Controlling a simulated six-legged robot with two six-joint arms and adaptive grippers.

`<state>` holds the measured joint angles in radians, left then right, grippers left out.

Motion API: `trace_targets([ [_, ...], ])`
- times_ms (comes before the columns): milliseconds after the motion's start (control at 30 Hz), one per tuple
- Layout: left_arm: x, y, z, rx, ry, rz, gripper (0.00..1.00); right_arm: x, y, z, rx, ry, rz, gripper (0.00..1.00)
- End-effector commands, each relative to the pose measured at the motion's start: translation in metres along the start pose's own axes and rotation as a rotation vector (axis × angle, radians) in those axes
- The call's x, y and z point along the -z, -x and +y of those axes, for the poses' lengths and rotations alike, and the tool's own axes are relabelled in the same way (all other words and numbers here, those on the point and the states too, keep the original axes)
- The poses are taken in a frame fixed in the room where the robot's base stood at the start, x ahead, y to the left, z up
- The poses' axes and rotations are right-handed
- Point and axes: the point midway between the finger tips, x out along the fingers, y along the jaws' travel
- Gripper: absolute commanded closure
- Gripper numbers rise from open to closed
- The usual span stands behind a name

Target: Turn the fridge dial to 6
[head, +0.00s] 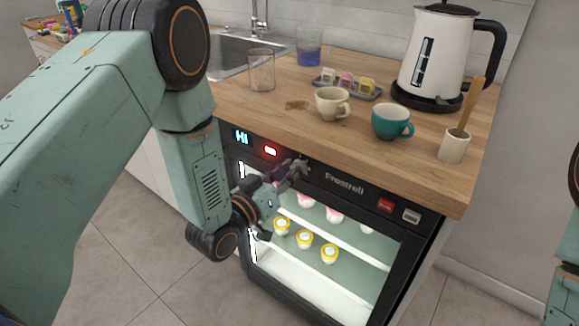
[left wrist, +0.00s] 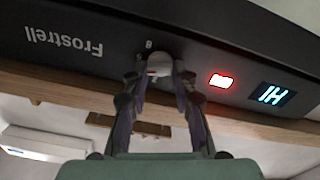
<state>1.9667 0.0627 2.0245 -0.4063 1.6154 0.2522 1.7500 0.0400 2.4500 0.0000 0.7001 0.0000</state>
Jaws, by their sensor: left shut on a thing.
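The fridge (head: 415,262) is built in under the wooden counter, and its black control strip carries the name Frostrell. My left gripper (head: 297,170) is at this strip, left of the name, and mostly hides the dial in the head view. In the left wrist view the strip appears upside down, and the round grey dial (left wrist: 160,62) sits between the fingertips of my left gripper (left wrist: 158,76), which are shut on it. A small character beside the dial is too small to read surely. The blue display (left wrist: 272,95) reads HI. My right gripper is out of view.
A lit red indicator (head: 270,151) is left of the dial. A red button (head: 386,205) and a grey button (head: 411,216) are at the strip's right end. Cups, including a teal cup (head: 391,121), and a kettle (head: 432,60) stand on the counter above. Several small pots are inside the fridge.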

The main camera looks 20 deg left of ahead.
Motion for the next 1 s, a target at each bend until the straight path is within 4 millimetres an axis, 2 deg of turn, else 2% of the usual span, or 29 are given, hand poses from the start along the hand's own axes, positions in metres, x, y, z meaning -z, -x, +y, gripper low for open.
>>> trace_targets([
  [400, -0.0005, 0.0002, 0.0016, -0.001, -0.241, -0.002, 1.00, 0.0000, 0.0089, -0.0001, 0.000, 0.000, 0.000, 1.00],
  [1000, -0.0010, 0.0002, 0.0017, -0.001, -0.298, -0.002, 1.00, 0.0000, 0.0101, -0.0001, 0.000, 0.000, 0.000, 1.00],
])
